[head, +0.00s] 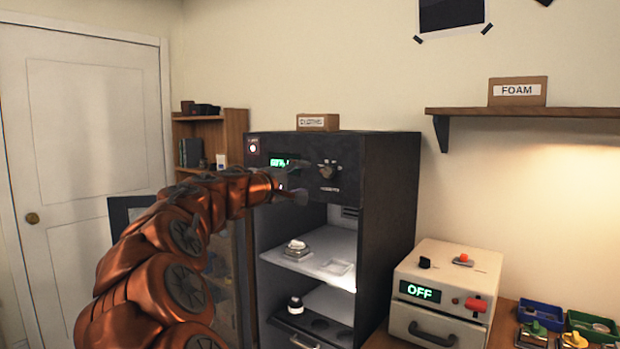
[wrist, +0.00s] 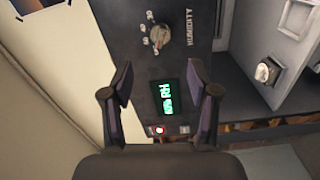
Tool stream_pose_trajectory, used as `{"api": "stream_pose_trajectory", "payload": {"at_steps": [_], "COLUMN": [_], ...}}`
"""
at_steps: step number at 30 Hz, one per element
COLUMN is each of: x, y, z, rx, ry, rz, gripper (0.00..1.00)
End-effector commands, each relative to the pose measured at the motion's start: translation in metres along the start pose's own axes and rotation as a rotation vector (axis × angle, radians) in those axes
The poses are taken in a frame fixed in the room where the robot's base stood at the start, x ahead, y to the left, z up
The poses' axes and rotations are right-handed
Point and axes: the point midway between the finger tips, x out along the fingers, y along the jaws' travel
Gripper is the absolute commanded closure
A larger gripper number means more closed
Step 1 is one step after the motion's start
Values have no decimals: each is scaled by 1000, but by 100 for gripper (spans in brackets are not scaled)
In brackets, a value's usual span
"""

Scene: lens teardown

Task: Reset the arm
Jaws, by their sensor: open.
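My arm (head: 165,260) is copper-coloured and reaches from the lower left up to the front of a dark cabinet (head: 388,200). My gripper (head: 292,190) is in front of the cabinet's control panel, and part of it is hard to make out against the dark panel. In the wrist view my gripper (wrist: 160,92) is open and empty, its two fingers on either side of the green display (wrist: 167,97). I cannot tell whether the gripper touches the panel.
The cabinet stands open, with items on its upper shelf (head: 325,262) and lower down. A white box with an OFF display (head: 419,292) stands to the right, near blue (head: 541,315) and green trays. A wall shelf (head: 560,112) holds a FOAM box (head: 517,91).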

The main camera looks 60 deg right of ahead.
Motion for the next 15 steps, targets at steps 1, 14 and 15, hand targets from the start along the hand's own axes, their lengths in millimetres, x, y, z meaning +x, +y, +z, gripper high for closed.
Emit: {"api": "stream_pose_trajectory", "payload": {"at_steps": [1,14,15], "x": [-5,-14,-14], "y": [0,-1,-1], "z": [0,0,0], "rx": [0,-1,-1], "ry": [0,0,0], "rz": [0,-1,-1], "gripper": [40,40,40]}}
